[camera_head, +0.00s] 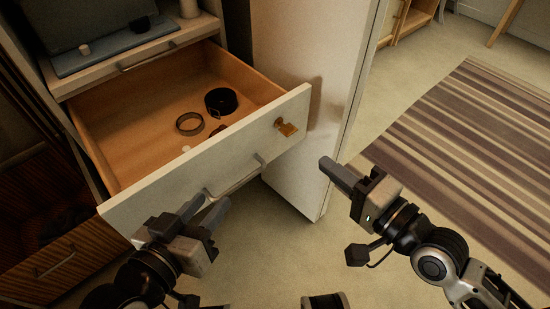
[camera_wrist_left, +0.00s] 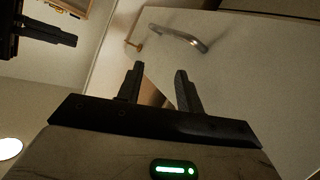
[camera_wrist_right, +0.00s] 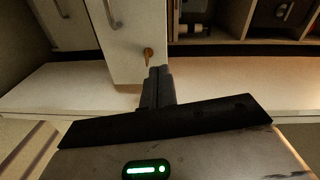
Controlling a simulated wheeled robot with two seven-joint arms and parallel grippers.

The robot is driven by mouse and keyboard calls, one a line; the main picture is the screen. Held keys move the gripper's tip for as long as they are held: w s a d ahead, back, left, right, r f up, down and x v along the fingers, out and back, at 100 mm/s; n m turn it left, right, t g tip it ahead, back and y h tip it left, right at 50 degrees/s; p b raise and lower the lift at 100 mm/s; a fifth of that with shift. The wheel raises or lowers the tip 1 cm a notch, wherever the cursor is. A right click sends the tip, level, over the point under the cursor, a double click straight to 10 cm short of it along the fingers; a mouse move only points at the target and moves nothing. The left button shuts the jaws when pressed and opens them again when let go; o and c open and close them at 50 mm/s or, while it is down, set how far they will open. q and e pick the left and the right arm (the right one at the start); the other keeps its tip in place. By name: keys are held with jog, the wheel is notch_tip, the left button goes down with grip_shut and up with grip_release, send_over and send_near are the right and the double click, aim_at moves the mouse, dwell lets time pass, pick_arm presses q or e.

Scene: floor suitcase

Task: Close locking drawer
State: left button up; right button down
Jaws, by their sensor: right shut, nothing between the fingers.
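The white-fronted wooden drawer (camera_head: 190,185) is pulled well out of its cabinet. Its metal bar handle (camera_head: 240,180) and a brass lock piece (camera_head: 287,129) are on the front, the lock near the right end. My left gripper (camera_head: 207,205) is open in front of the left end of the handle. In the left wrist view the handle (camera_wrist_left: 185,38) lies beyond the parted, empty fingers. My right gripper (camera_head: 325,165) is shut and empty, right of the drawer front. The right wrist view shows the lock (camera_wrist_right: 148,55) beyond its fingertips, apart from them.
Inside the drawer lie a black round object (camera_head: 221,100), a dark ring (camera_head: 190,123) and a small white piece (camera_head: 186,149). A white panel (camera_head: 305,65) stands right of the drawer. A striped rug (camera_head: 465,150) lies on open floor at right.

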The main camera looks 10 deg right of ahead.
jog(key=f+m+b, duration=0.1)
jog(key=b, duration=0.3)
send_near(265, 119)
jog(key=shift+m+y, duration=0.3)
jog(key=shift+y, duration=0.1)
jog(key=x, duration=0.6)
jog(key=shift+w+a+f, duration=0.1)
jog(key=shift+w+f, duration=0.1)
jog(key=shift+w, duration=0.15)
pick_arm(q)
jog(key=shift+d+f+n+t+h, duration=0.3)
jog(key=shift+d+n+t+h, duration=0.1)
jog(key=shift+d+h, duration=0.3)
pick_arm(e)
jog(key=shift+w, duration=0.1)
pick_arm(q)
jog(key=shift+w+r, duration=0.1)
jog(key=shift+r, duration=0.15)
pick_arm(e)
jog(key=shift+a, duration=0.1)
